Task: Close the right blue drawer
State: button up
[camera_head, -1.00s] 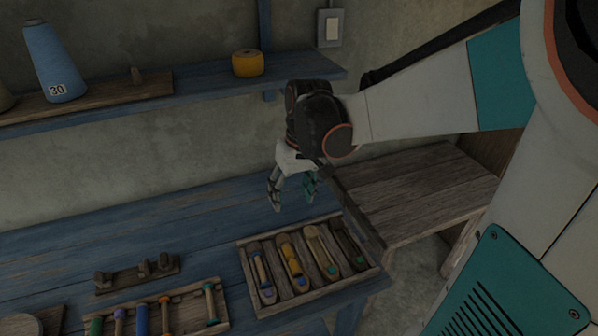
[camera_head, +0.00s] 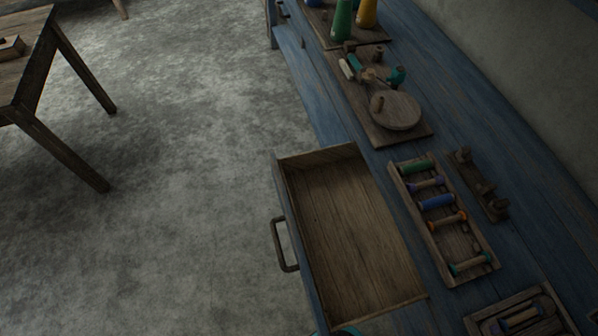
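A blue-fronted drawer (camera_head: 345,226) stands pulled out from the blue workbench (camera_head: 350,120), reaching over the floor. Its wooden inside is empty. Its dark metal handle (camera_head: 281,245) is on the front, facing left in the picture. From this view alone I cannot tell whether it is the right drawer. My gripper is not in view. Only a small teal piece, perhaps part of my body, shows at the bottom edge below the drawer.
On the bench lie a tray of colored bobbins (camera_head: 442,262), a wooden rack (camera_head: 481,186), a round wooden disc on a board (camera_head: 397,110) and another tray (camera_head: 520,314). A wooden table (camera_head: 40,75) stands at the upper left. The grey floor between is clear.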

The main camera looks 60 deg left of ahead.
aim_at(354, 264)
jog(key=u, duration=2.4)
jog(key=k+j, duration=0.15)
jog(key=k, duration=0.35)
